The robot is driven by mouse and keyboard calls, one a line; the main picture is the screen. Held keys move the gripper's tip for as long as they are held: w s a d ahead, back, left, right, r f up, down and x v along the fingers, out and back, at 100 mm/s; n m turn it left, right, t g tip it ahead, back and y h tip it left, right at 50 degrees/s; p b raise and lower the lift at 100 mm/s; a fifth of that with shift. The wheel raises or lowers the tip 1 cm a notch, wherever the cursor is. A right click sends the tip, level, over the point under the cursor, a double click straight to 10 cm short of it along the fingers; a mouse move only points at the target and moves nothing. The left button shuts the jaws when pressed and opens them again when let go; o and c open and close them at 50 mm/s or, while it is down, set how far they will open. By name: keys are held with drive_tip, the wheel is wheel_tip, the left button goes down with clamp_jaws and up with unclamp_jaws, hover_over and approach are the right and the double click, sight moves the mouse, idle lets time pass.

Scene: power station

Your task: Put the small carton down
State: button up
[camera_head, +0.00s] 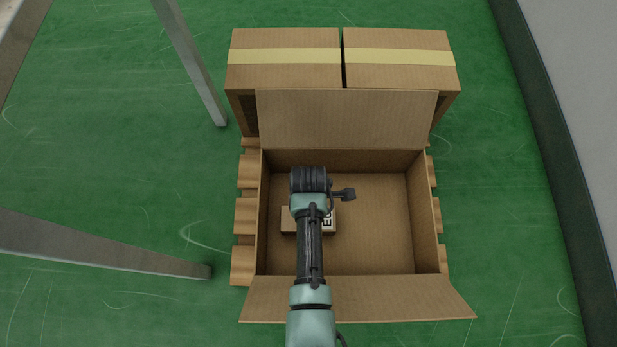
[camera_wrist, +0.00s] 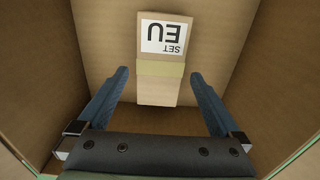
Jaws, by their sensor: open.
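The small carton (camera_head: 288,219) is brown and lies in the left part of the open cardboard box (camera_head: 385,225). In the wrist view the small carton (camera_wrist: 158,92) shows a white label reading "SET EU" upside down and a tan tape band. My gripper (camera_wrist: 160,88) is open, with one finger on each side of the carton and gaps between. Whether the carton rests fully on the box floor is hard to tell, but it appears to lie there. In the head view my arm hides part of the carton and my fingers.
The open box has flaps (camera_head: 347,118) spread at back and front and sits on a wooden pallet (camera_head: 246,215). Two closed taped boxes (camera_head: 285,70) stand behind it. Grey metal legs (camera_head: 192,65) stand at the left. The right part of the box floor is bare.

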wheel_tip(320, 180, up, 8)
drive_tip(key=p, duration=0.3)
drive_tip(key=shift+f, duration=0.25)
drive_tip(key=w+r+m+t, duration=0.4)
drive_tip(key=w+r+t, duration=0.2)
drive_tip(key=w+r, duration=0.8)
drive_tip(key=w+r+m+t, duration=0.2)
drive_tip(key=w+r+t, duration=0.1)
drive_tip(key=r, duration=0.8)
drive_tip(key=w+r+m+t, duration=0.2)
drive_tip(key=w+r+t, duration=0.15)
drive_tip(key=r, duration=0.65)
drive_tip(key=w+r+m+t, duration=0.2)
drive_tip(key=r+t, duration=0.2)
drive_tip(key=r, duration=0.7)
drive_tip(key=s+r+m+t, duration=0.2)
drive_tip(key=s+r, duration=0.4)
drive_tip(key=r, duration=0.4)
drive_tip(key=s+r+m+t, duration=0.3)
drive_tip(key=s+r+t, duration=0.2)
drive_tip(key=r, duration=0.6)
drive_tip(key=s+r+m+t, duration=0.3)
drive_tip(key=s+r, duration=0.4)
drive_tip(key=r, duration=0.4)
drive_tip(key=shift+s+r+t, duration=0.2)
drive_tip(key=shift+s+t, duration=0.1)
drive_tip(key=shift+t, duration=0.15)
